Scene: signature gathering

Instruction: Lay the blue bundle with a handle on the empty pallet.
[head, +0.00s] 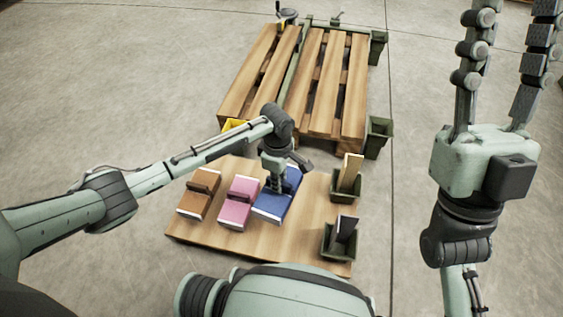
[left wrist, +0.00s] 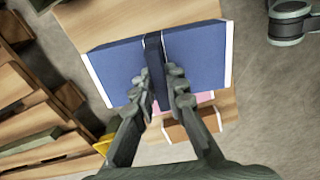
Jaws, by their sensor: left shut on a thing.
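The blue bundle (head: 272,207) with white ends and a dark handle lies on or just over the wooden board, at the right of a row of bundles. My left gripper (head: 277,178) is above it, shut on its handle. In the left wrist view the blue bundle (left wrist: 192,56) fills the upper middle, with the handle between the fingers of the left gripper (left wrist: 165,88). The slatted wooden pallet (head: 315,80) stands beyond the board and its slats look bare. My right gripper (head: 497,65) is raised at the right, with its fingers spread apart and nothing between them.
A pink bundle (head: 239,203) and a brown bundle (head: 199,194) lie left of the blue one on the board (head: 215,243). Green bins with upright pieces stand at the board's right edge. More green bins (head: 379,137) line the pallet's right side, and a yellow item (head: 233,124) is at its near left corner.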

